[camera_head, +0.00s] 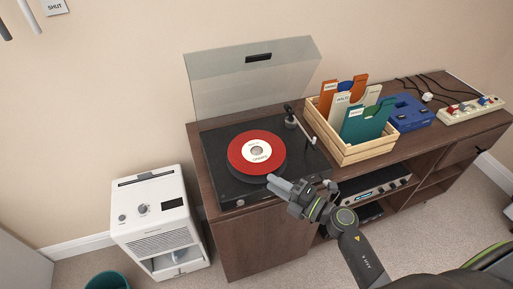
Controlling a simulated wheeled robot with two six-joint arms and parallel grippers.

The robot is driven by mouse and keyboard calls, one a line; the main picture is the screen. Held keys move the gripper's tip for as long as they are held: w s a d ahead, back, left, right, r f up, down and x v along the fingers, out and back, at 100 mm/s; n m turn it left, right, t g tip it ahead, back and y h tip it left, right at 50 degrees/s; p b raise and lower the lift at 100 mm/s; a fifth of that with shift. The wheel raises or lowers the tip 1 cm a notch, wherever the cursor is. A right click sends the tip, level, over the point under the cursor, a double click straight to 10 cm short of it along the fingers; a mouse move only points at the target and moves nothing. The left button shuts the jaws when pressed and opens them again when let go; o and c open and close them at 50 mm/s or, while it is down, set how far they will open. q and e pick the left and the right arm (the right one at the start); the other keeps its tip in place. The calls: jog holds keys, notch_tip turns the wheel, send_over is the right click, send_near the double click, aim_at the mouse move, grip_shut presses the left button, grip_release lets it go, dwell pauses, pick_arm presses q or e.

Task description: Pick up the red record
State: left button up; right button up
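The red record (257,152) has a pale centre label and lies flat on the platter of the black turntable (222,172), whose clear lid is raised. My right gripper (275,181) reaches in from the lower right, its light grey fingers pointing left. It is over the turntable's front edge, just below the record in the picture, and appears apart from it. The fingers overlap in this view, so I cannot see whether they are open or shut. Nothing shows held in them. My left gripper is not in view.
The turntable stands on a dark wooden cabinet (250,235). To its right are the tonearm (298,123), a wooden crate (355,153) of record sleeves, a blue box (408,113) and a power strip (470,109). A white appliance (155,215) stands on the floor at left.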

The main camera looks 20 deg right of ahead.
aim_at(261, 182)
jog(key=shift+p+x, duration=0.65)
jog(key=shift+x, duration=2.1)
jog(key=shift+s+r, duration=0.1)
jog(key=shift+r, duration=0.05)
grip_shut()
